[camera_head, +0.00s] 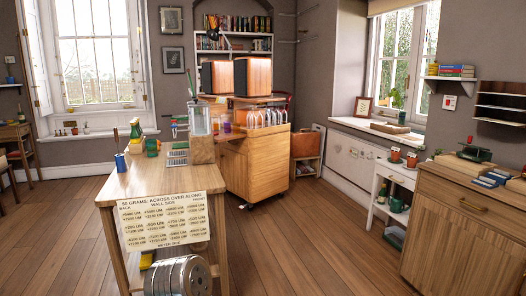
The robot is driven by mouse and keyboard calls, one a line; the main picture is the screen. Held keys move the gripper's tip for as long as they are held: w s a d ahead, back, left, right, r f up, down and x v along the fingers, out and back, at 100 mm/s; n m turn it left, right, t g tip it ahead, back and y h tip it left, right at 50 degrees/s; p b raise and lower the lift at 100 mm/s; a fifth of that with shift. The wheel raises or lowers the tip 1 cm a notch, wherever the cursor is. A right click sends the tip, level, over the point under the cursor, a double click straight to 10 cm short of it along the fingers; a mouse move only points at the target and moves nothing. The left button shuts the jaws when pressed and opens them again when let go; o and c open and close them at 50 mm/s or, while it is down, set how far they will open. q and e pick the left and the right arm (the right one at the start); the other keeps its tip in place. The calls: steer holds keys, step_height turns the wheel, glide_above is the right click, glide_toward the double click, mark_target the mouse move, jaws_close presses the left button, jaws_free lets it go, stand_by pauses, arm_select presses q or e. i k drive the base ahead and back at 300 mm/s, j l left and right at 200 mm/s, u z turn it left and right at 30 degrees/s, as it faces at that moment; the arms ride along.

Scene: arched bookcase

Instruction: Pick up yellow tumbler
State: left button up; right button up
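A small pale yellow object (136,146) stands near the far left corner of the wooden table (130,184). It is partly crowded by its neighbours, and I cannot tell for sure that it is the yellow tumbler. A blue tumbler-like cup (120,161) is in front of it to the left. A dark green item (152,146) is just to its right, and a green bottle top shows above it. Neither of my grippers is in view.
A paper sheet (163,221) hangs over the table's front. A ribbed metal cylinder (178,277) is below it. A tall clear container (199,119) stands at the table's far right. A wooden cabinet (262,165) is behind. Floor is open to the right.

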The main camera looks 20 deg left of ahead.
mark_target(236, 127)
steer(key=i+l, duration=0.1)
steer(key=i, duration=1.65)
steer(key=i+j+u, duration=0.15)
steer(key=i+u, duration=0.15)
steer(key=i, duration=0.4)
steer(key=i+u, duration=0.25)
steer(key=i, duration=0.45)
steer(key=i+l+u, duration=0.3)
steer(key=i, duration=0.35)
steer(key=j, duration=0.1)
